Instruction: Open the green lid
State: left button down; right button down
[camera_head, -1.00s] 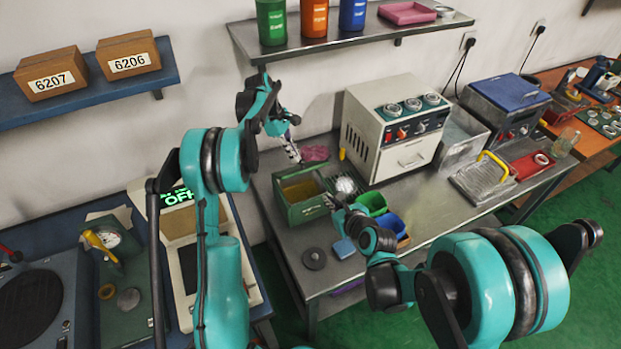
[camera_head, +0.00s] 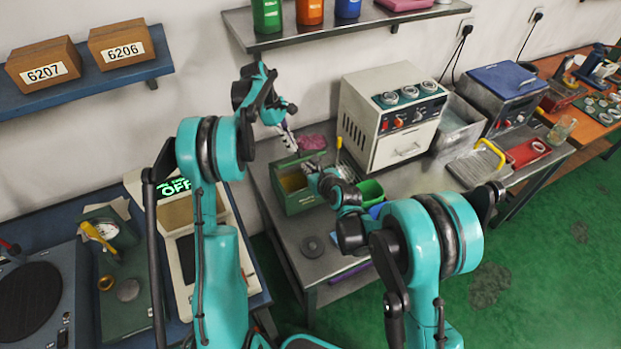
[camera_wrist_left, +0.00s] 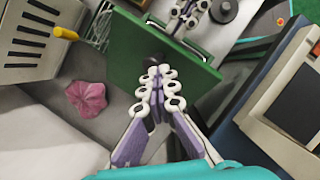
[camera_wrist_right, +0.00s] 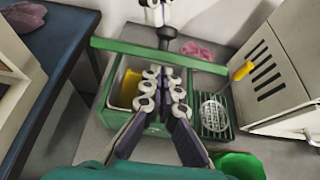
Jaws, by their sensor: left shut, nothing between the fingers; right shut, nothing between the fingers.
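The green box (camera_wrist_right: 123,90) is uncovered and shows a yellow interior; it stands on the metal bench in the head view (camera_head: 300,203). Its green lid (camera_wrist_left: 122,62) stands raised at the back of the box, edge-on in the right wrist view (camera_wrist_right: 115,46). A dark knob shows on the lid's back face, partly hidden behind my left fingertips. My left gripper (camera_wrist_left: 160,76) is shut and empty, close behind the lid at the knob; contact is unclear. My right gripper (camera_wrist_right: 162,78) is shut and empty, above the front of the box.
A white oven-like machine (camera_head: 390,120) stands to the right of the box. A pink cloth (camera_wrist_left: 86,98) lies behind the lid. A green bin (camera_wrist_right: 238,166) sits close to the box's right front.

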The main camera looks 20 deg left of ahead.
pick_arm(q)
jog(key=shift+w+f, duration=0.4)
jog(key=shift+w, duration=0.15)
pick_arm(e)
jog(key=shift+w+a+r, duration=0.1)
jog(key=shift+a, duration=0.05)
jog(key=shift+w+a+r, duration=0.4)
jog(key=shift+a+r, duration=0.05)
jog(key=shift+r, duration=0.3)
pick_arm(q)
jog(key=c, duration=1.9)
grip_release()
jog(key=o, duration=0.6)
jog(key=shift+w+d+f, duration=0.1)
jog(key=shift+w+f, duration=0.05)
jog(key=shift+w, duration=0.05)
pick_arm(e)
jog(key=shift+w+f, duration=0.1)
jog(key=shift+w, duration=0.1)
pick_arm(q)
jog(key=shift+w+d, duration=0.1)
jog(key=shift+w, duration=0.05)
pick_arm(e)
jog(key=shift+w+d+f, duration=0.1)
jog(key=shift+w+d, duration=0.05)
jog(key=shift+d, duration=0.15)
pick_arm(q)
jog(key=shift+s+r, duration=0.2)
